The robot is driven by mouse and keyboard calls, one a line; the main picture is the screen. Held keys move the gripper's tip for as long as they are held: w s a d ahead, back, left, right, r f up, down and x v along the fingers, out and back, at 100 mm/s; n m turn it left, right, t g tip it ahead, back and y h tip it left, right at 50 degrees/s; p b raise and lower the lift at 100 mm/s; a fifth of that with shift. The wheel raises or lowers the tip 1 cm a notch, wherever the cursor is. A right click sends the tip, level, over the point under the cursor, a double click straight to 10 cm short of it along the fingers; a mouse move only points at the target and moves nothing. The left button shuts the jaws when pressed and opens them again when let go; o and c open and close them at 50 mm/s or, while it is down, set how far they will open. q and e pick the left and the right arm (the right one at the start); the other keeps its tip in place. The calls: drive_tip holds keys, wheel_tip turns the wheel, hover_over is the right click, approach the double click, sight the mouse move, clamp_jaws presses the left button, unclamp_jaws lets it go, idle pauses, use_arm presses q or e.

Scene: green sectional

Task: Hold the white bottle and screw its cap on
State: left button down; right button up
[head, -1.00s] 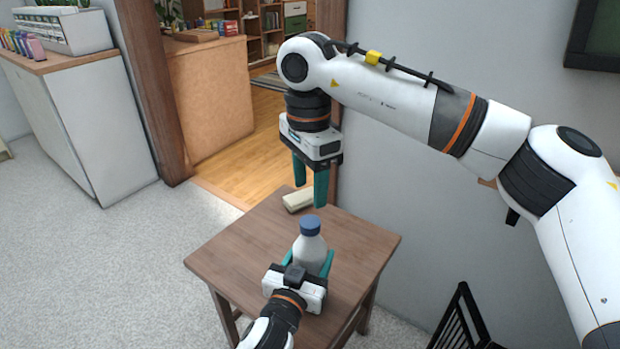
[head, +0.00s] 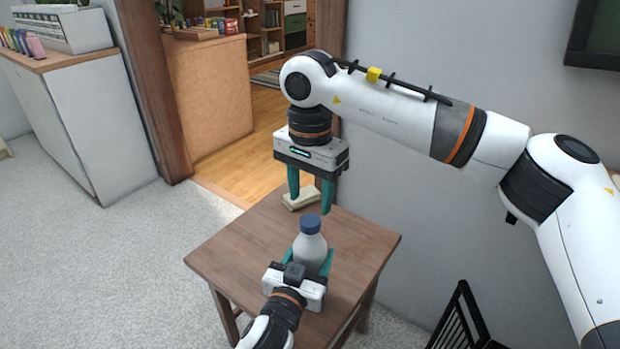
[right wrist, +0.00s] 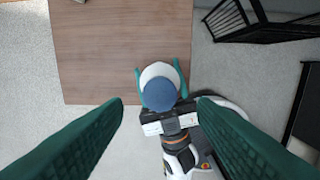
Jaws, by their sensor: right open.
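The white bottle (head: 310,252) stands upright near the front of the small wooden table (head: 240,255). Its blue cap (head: 310,224) sits on top of the neck; how tightly it is seated cannot be told. My left gripper (head: 308,268) has its teal fingers on both sides of the bottle's body and is shut on it. My right gripper (head: 310,204) points down, open and empty, above the cap and apart from it. In the right wrist view the cap (right wrist: 160,94) shows between the two open fingers, with the bottle under it.
A pale block (head: 300,198) lies at the table's back corner, behind the right gripper. A black chair (head: 462,318) stands at the lower right. The grey wall (head: 420,215) is close to the table's right side. The left part of the tabletop is clear.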

sight(310, 219)
drive_tip(key=shift+f, duration=2.6)
drive_tip(key=shift+c, duration=0.5)
drive_tip(key=c, duration=0.9)
drive_tip(key=m, duration=0.9)
drive_tip(key=shift+m, duration=0.4)
drive_tip(key=m, duration=0.4)
drive_tip(key=shift+m, duration=0.3)
drive_tip(key=m, duration=0.3)
drive_tip(key=shift+m, duration=0.3)
drive_tip(key=o, duration=1.2)
drive_tip(key=shift+c, duration=0.2)
